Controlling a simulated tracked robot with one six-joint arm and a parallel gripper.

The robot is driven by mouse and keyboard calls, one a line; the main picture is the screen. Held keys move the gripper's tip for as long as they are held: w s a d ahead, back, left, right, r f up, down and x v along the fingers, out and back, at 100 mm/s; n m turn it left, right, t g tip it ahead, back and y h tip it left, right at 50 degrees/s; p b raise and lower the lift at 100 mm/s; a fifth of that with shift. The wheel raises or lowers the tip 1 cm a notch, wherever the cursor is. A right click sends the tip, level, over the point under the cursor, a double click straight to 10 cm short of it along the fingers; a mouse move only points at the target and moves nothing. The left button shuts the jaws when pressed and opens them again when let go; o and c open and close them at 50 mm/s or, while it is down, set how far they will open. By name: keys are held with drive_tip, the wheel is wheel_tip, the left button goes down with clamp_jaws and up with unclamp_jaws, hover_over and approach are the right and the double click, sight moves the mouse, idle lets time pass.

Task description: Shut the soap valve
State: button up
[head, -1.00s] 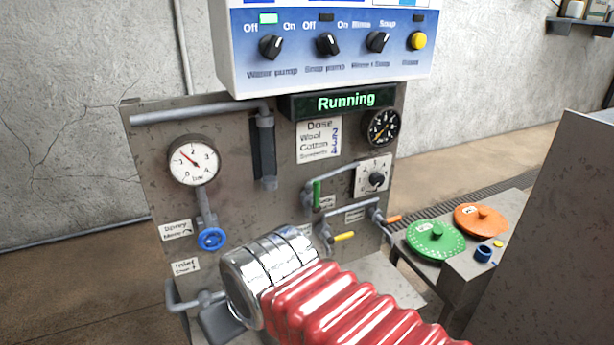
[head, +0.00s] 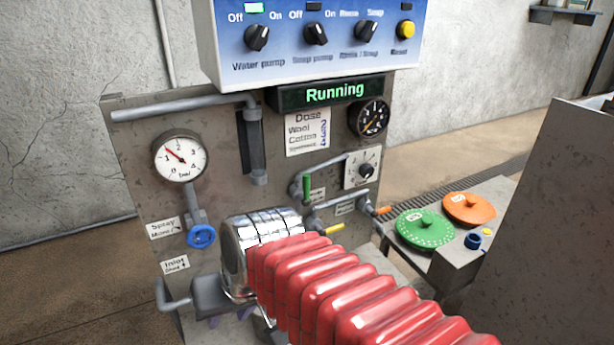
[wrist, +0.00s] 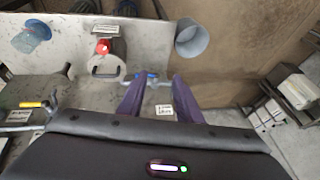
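The valve panel (head: 130,150) carries a green lever (head: 307,187) standing upright, a yellow lever (head: 333,229) lying nearly flat and an orange lever (head: 383,211) at the right. Their small labels are too blurred to tell which one is the soap valve. The yellow lever also shows at the left of the wrist view (wrist: 35,105). My gripper (wrist: 155,82) is open. Its purple fingers stand on either side of a blue handle (wrist: 147,76) on a pipe, with no visible grip on it. In the head view my arm hides much of the lower panel.
A display (head: 325,93) reads "Running" below the switch box (head: 315,45). A pressure gauge (head: 180,158) and a blue wheel (head: 201,236) are on the left. Green (head: 425,229) and orange (head: 468,208) lids sit at the right. The wrist view shows a grey bucket (wrist: 191,42).

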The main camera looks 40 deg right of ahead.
drive_tip(key=w+d+f+m+y, duration=0.25)
drive_tip(key=d+m, duration=0.25)
drive_tip(key=m, duration=0.3)
drive_tip(key=m+t+h, duration=0.5)
drive_tip(key=m+t, duration=0.8)
drive_tip(key=m, duration=1.2)
approach(308, 178)
drive_tip(key=s, duration=0.3)
drive_tip(key=shift+r, duration=0.1)
drive_tip(key=shift+w+d, duration=0.15)
drive_tip(key=shift+w, duration=2.15)
drive_tip(key=shift+w+d, duration=0.2)
drive_tip(key=shift+w, duration=2.1)
drive_tip(key=shift+w+d, duration=0.15)
drive_tip(key=shift+w, duration=2.2)
